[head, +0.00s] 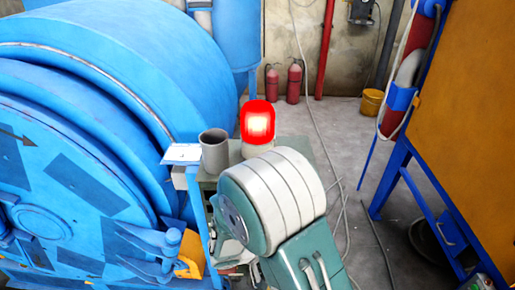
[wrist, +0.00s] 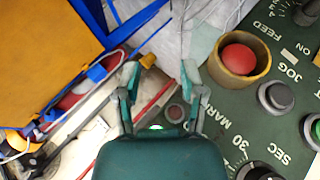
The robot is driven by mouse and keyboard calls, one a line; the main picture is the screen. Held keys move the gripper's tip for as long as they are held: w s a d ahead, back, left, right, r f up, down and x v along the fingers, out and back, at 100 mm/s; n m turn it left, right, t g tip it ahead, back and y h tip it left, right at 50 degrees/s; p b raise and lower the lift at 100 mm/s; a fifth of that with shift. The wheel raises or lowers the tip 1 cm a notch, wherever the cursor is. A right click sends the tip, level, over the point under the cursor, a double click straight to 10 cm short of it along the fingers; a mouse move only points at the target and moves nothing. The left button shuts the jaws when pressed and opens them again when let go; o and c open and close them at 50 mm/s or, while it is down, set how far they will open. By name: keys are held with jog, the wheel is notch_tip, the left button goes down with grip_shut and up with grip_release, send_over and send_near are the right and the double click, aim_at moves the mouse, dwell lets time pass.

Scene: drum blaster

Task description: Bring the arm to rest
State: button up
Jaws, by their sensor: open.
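My gripper (wrist: 160,78) is open in the wrist view, its two fingers apart with nothing between them. A green control panel (wrist: 228,108) is on the right in that view, beside the right finger. It carries a red push button (wrist: 238,59) inside a tan collar, dark buttons and knobs, and a green button at the right edge. I cannot tell whether a finger touches the panel. In the head view my teal and white arm reaches up from the bottom centre and hides most of the gripper.
A large blue drum machine (head: 90,90) fills the left. A lit red lamp (head: 258,122) and a grey cup (head: 214,151) stand just behind my arm. An orange cabinet (head: 465,110) on a blue frame is at right. Cables (head: 325,150) cross the open floor between.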

jog(key=s+d+r+m+g+y, duration=0.1)
jog(key=s+d+r+g+y, duration=0.2)
jog(key=r, duration=0.5)
jog(key=s+d+r+m, duration=0.1)
jog(key=s+d+r, duration=0.2)
jog(key=d+r, duration=0.4)
jog(key=s+r+t+y, duration=0.3)
jog(key=s+r+y, duration=0.2)
jog(key=s+r, duration=0.6)
jog(key=shift+d+r+n+y, duration=0.3)
jog(key=shift+r+n, duration=0.1)
jog(key=shift+r, duration=0.15)
jog(key=shift+w, duration=0.1)
dwell(0.3)
